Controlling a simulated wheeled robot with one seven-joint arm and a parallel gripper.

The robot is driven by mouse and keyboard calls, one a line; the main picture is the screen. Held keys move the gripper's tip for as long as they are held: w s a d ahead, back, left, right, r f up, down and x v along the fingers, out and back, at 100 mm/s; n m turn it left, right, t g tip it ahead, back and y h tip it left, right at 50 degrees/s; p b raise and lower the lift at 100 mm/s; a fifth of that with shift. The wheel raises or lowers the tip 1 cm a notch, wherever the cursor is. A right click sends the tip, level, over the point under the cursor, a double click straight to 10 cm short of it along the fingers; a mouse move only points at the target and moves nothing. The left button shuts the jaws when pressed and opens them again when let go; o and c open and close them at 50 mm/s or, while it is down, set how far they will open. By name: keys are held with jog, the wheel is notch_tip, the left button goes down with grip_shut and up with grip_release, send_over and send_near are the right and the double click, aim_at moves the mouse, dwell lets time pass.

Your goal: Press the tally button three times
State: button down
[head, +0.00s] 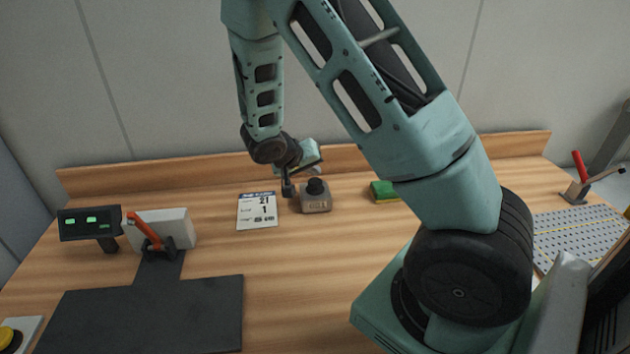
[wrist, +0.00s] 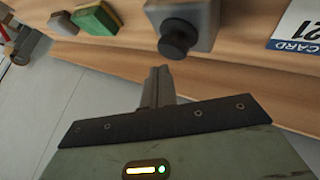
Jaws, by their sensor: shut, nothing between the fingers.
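The tally counter is a small grey-brown box (head: 316,205) with a round black button (head: 315,186) on top. It stands on the wooden bench towards the back. In the wrist view the box (wrist: 205,18) and its black button (wrist: 177,38) are near the top, just beyond my fingertips. My gripper (head: 287,191) is shut and empty, with its fingers pointing down just left of the box in the head view. In the wrist view my closed fingers (wrist: 160,74) appear apart from the button. Whether the button is pressed down cannot be told.
A white card (head: 257,211) lies left of the counter. A green sponge (head: 383,191) lies to its right. A display (head: 88,223), an orange-handled clamp (head: 145,231) and a dark mat (head: 150,315) are at the left. A perforated plate (head: 578,235) is at the right.

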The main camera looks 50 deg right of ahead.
aim_at(312, 183)
jog(key=shift+r+p, duration=0.95)
jog(key=shift+r, duration=1.5)
dwell(0.7)
